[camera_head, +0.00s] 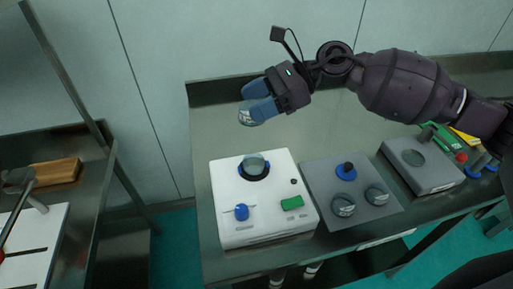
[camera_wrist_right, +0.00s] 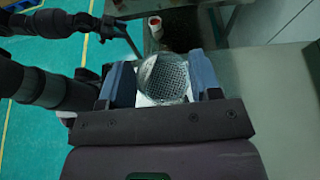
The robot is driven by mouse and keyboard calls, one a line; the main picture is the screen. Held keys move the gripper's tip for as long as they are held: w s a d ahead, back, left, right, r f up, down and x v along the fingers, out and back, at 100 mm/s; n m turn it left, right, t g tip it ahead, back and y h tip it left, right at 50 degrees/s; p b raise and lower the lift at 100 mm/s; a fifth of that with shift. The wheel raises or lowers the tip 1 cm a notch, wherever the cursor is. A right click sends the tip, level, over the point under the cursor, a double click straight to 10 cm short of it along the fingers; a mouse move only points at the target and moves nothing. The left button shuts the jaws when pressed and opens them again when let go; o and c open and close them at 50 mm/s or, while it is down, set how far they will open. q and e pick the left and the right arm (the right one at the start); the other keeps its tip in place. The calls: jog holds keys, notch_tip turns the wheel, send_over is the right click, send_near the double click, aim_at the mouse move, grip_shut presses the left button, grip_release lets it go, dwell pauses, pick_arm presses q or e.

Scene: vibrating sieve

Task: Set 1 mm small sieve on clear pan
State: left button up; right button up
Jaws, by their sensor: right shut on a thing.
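My right gripper (camera_head: 258,105) is shut on a small round sieve (camera_head: 246,117), held tilted in the air above and behind the white machine. The right wrist view shows the sieve's mesh disc (camera_wrist_right: 167,77) and clear rim between the blue fingers. The clear pan (camera_head: 256,163) sits in the dark round seat on top of the white machine (camera_head: 232,178), below and apart from the held sieve. My left gripper (camera_wrist_right: 108,28) appears small at the upper left of the right wrist view; its jaws are unclear.
A grey board (camera_head: 325,205) right of the machine carries two round clear-and-dark parts (camera_head: 343,205) and a black-knobbed blue part (camera_head: 347,171). A grey device (camera_head: 422,168) stands farther right. The dark bench behind the machine is clear. A second bench (camera_head: 90,205) is at left.

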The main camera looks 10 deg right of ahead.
jog(key=shift+f, duration=6.55)
jog(key=shift+f+b, duration=0.15)
jog(key=shift+b, duration=0.15)
jog(key=o, duration=1.1)
jog(key=shift+o, duration=0.2)
jog(key=b+v, duration=0.1)
jog(key=v, duration=1.1)
jog(key=shift+r, duration=0.2)
